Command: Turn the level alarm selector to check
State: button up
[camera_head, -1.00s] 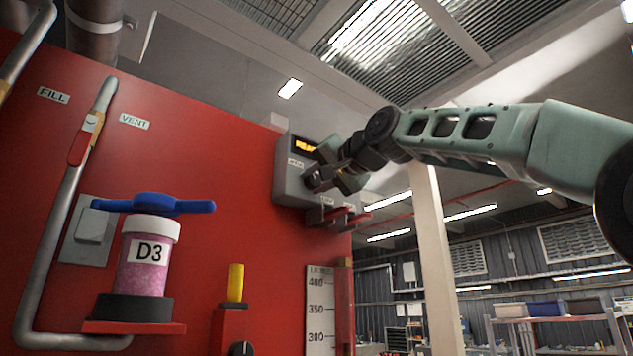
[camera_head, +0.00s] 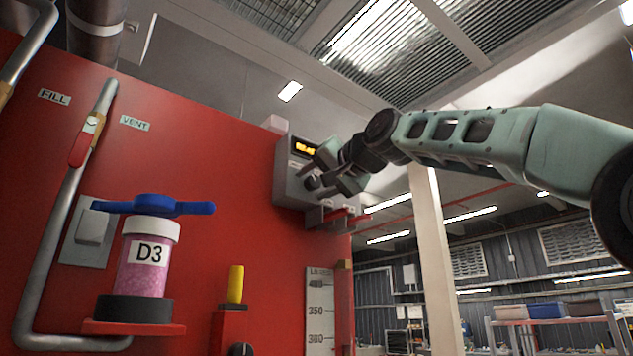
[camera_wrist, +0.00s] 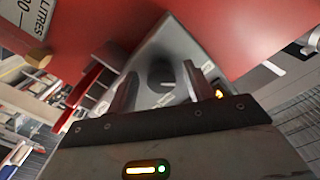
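The grey level alarm box (camera_head: 290,178) is fixed on the red tank wall, with a lit orange display (camera_head: 304,149) at its top. A dark round selector knob (camera_head: 312,182) is on its front; it also shows in the wrist view (camera_wrist: 161,73), where its pointer direction is blurred. My gripper (camera_head: 325,178) is in front of the box. In the wrist view my gripper (camera_wrist: 163,82) has its two fingers apart, with the knob beyond and between them. Clear space shows between knob and fingers. The labels around the knob are unreadable.
Red levers (camera_head: 345,217) stick out just below the box. A D3 canister (camera_head: 147,258) with a blue handle stands on a shelf at the left. A yellow-capped post (camera_head: 236,284) and a litre scale (camera_head: 319,310) are lower down.

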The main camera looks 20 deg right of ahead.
jog(key=shift+s, duration=0.15)
jog(key=b+v, duration=0.6)
jog(key=v, duration=1.1)
jog(key=shift+b, duration=0.3)
jog(key=shift+r, duration=0.1)
